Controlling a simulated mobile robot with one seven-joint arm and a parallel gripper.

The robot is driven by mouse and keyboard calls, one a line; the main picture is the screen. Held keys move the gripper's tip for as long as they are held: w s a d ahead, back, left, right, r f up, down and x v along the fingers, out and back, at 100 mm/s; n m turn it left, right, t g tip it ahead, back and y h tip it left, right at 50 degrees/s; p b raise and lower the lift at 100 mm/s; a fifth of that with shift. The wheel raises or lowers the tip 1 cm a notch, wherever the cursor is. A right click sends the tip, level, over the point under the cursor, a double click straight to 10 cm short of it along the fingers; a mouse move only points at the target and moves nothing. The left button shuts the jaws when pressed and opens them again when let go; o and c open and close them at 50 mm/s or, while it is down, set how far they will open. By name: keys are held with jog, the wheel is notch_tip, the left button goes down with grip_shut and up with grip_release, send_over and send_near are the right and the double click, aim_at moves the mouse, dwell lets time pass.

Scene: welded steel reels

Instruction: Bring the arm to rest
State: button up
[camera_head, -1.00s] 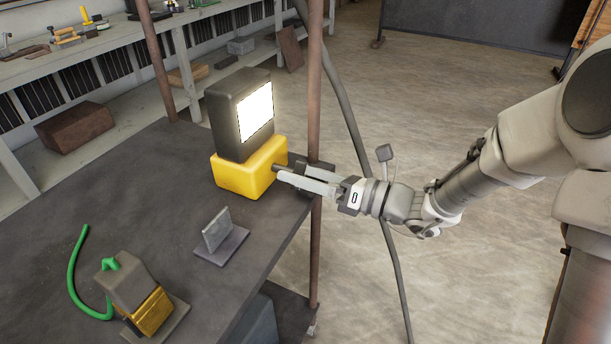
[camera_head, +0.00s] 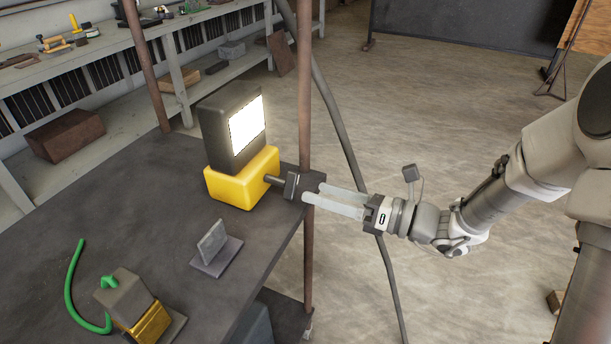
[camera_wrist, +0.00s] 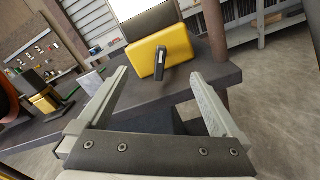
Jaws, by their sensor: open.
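My gripper (camera_head: 312,194) is open and empty in the head view, just right of the dark table's (camera_head: 165,215) edge. Its two pale fingers point left toward a dark block on a short rod (camera_head: 292,184) that sticks out from a yellow box (camera_head: 240,185). The fingertips are close to the block; a small gap seems to lie between them. In the wrist view the spread fingers (camera_wrist: 160,95) frame the yellow box (camera_wrist: 145,60) and its dark handle-like part (camera_wrist: 160,64), with nothing between the fingers. A dark unit with a bright lit panel (camera_head: 247,125) stands on the yellow box.
A rusty upright post (camera_head: 305,110) stands close behind the fingertips. A small metal plate on a base (camera_head: 214,250) and a grey-and-gold device with a green hose (camera_head: 128,300) are on the table. Open concrete floor (camera_head: 440,130) lies to the right.

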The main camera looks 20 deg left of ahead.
jog(key=shift+s+r, duration=0.1)
jog(key=s+d+r+n+g+h, duration=0.25)
jog(key=s+d+n+h, duration=0.55)
jog(key=s+n, duration=0.5)
jog(key=s+d+r+n+t+h, duration=0.1)
jog(key=d+r+n+t+h, duration=0.15)
jog(key=d+n+h, duration=0.5)
jog(key=s+d+r+n+t+h, duration=0.1)
jog(key=d+r+n+t+h, duration=0.2)
jog(key=d, duration=0.8)
notch_tip(320, 180, up, 16)
jog(key=n+t+p, duration=0.1)
jog(key=p, duration=1.6)
jog(key=shift+w+r, duration=0.15)
jog(key=shift+r, duration=0.05)
jog(key=shift+y, duration=0.25)
